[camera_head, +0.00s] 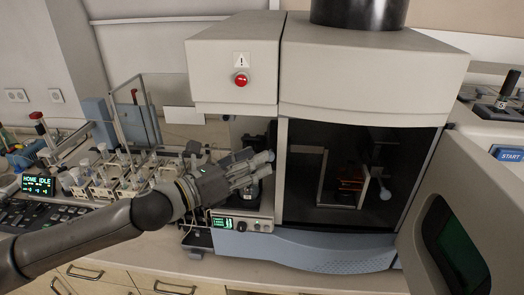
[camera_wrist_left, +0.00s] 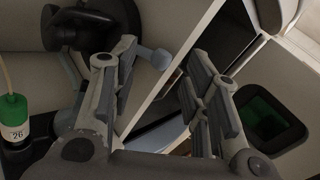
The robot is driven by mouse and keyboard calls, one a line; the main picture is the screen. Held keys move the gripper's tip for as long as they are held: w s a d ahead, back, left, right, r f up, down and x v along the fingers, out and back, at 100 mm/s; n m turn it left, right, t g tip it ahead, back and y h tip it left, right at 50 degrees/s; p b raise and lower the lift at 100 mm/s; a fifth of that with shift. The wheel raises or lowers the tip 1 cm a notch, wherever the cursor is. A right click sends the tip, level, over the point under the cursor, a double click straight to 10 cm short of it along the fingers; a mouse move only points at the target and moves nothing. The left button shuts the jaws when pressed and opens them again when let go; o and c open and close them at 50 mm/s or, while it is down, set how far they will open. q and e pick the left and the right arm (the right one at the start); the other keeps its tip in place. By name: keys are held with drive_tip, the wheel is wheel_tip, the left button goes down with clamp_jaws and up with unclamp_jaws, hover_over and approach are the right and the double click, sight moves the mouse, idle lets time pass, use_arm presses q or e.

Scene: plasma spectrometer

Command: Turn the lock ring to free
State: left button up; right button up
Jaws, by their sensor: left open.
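My left gripper (camera_head: 262,166) reaches in from the left, in front of the recess beside the spectrometer's dark chamber. In the left wrist view my left gripper (camera_wrist_left: 160,62) is open, its two fingers apart with nothing held between them. A dark round fitting (camera_wrist_left: 85,28) at the top left of the wrist view looks like the lock ring. In the head view the gripper mostly covers the fitting. My right gripper is not in view.
The spectrometer's open door (camera_head: 462,225) stands at the right. A small control panel (camera_head: 240,224) sits below the gripper. A sampler with vials (camera_head: 105,175) is at the left. A green-capped bottle (camera_wrist_left: 14,120) with a tube stands at the wrist view's left edge.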

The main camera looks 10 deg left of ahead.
sight(270, 148)
use_arm(q)
drive_tip(key=shift+p+x, duration=0.35)
drive_tip(key=shift+x, duration=1.1)
clamp_jaws()
drive_tip(key=shift+s, duration=0.1)
